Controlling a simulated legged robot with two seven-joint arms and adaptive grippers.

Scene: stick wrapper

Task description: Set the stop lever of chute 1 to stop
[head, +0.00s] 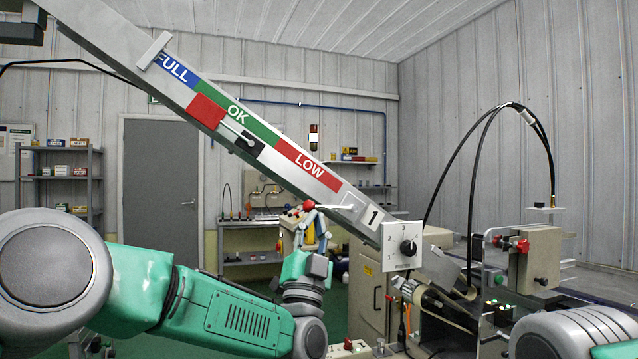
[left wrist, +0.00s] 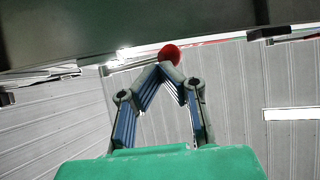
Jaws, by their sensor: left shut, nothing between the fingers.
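Chute 1 is a long grey sloping channel (head: 357,204) marked FULL, OK and LOW, with a "1" plate (head: 374,216) near its lower end. A lever with a red ball knob (head: 309,205) sticks out to the left below the LOW band; its thin rod runs right toward the chute. My left gripper (head: 312,217) is shut and empty, pointing up just under the knob. In the left wrist view the knob (left wrist: 169,54) shows right beyond the closed fingertips (left wrist: 161,70). I cannot tell whether they touch. My right gripper is out of view.
A selector box with a black dial (head: 408,248) hangs at the chute's lower end. A machine with red knobs (head: 522,246) and looping black cables stands at right. Shelves (head: 75,172) and a grey door (head: 160,185) are behind. My right arm shows at bottom right.

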